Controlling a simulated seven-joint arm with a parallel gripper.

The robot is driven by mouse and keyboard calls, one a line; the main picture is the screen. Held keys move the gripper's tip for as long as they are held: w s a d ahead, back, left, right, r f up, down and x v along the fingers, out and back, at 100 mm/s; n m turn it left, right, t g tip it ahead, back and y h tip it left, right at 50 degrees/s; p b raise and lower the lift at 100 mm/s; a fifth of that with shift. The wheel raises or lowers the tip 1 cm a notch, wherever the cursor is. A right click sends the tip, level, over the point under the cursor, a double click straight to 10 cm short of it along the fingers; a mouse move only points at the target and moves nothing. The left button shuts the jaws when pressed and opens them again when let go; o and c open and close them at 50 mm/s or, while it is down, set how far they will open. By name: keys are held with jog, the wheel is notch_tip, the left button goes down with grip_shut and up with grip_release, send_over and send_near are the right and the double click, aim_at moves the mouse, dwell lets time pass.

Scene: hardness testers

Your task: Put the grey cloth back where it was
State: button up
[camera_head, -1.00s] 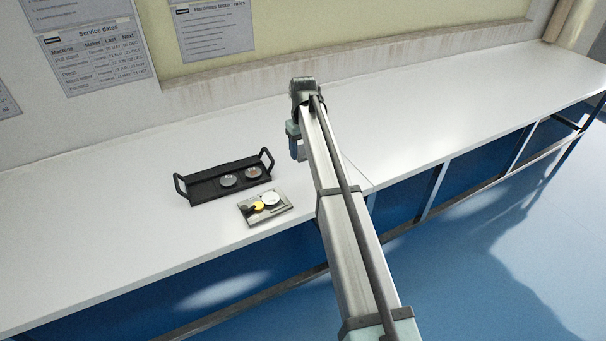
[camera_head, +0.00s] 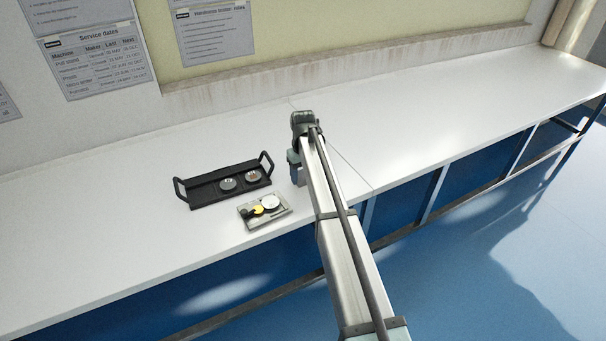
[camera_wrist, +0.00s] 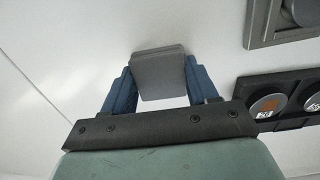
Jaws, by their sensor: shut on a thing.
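The grey cloth (camera_wrist: 160,74) is a small folded grey block between the two blue fingers of my gripper (camera_wrist: 158,88) in the wrist view. My gripper is shut on it. In the head view my gripper (camera_head: 296,170) is low over the white bench, just right of the black tray, and the cloth is hidden there by my arm. The wrist view shows bare white bench top around the cloth. I cannot tell whether the cloth touches the bench.
A black tray (camera_head: 205,188) with two handles holds two round discs (camera_head: 228,183). A small grey plate (camera_head: 281,215) with a yellow and a white disc lies in front of it. The white bench (camera_head: 450,120) is clear to the right and far left.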

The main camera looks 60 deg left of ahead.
aim_at(303, 175)
jog(key=shift+f, duration=0.15)
jog(key=o, duration=1.1)
notch_tip(303, 175, up, 12)
jog(key=shift+r, duration=0.2)
